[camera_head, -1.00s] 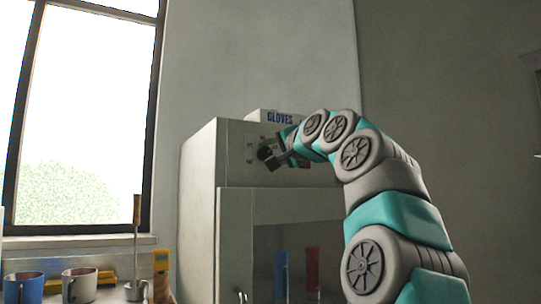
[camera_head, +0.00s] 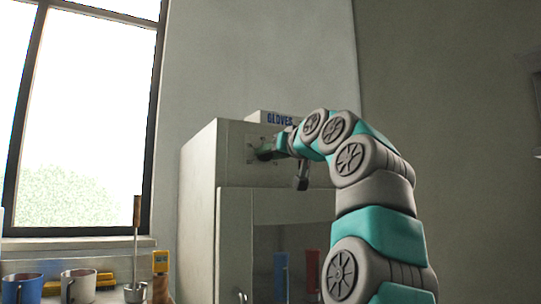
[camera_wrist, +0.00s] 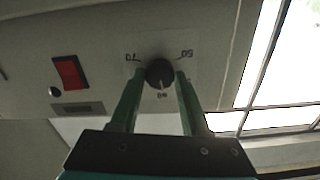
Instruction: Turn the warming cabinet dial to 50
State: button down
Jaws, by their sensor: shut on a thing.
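The warming cabinet (camera_head: 232,165) stands by the wall in the head view, its dial panel on the upper front. In the wrist view the dial (camera_wrist: 160,72) is a round black knob with a light pointer mark. The view is upside down: 70 is at the left, 50 at the right and 60 below. The pointer appears to face 60. My gripper (camera_wrist: 160,76) has one green finger on each side of the knob and is shut on it. In the head view my gripper (camera_head: 268,153) is at the panel and hides much of the dial.
A red switch (camera_wrist: 70,73) is beside the dial panel. A gloves box (camera_head: 272,117) sits on the cabinet. Blue (camera_head: 281,272) and red (camera_head: 312,268) items show behind the lower door. Mugs (camera_head: 78,286) stand at the lower left, under the window.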

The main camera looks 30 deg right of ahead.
jog(key=n, duration=0.3)
jog(key=shift+f+n, duration=0.1)
jog(key=shift+n, duration=0.2)
jog(key=shift+w+f+n, duration=0.1)
jog(key=shift+n, duration=0.9)
jog(key=n, duration=0.7)
jog(key=shift+d, duration=0.1)
jog(key=n+p, duration=0.2)
jog(key=n, duration=0.7)
jog(key=shift+n, duration=0.3)
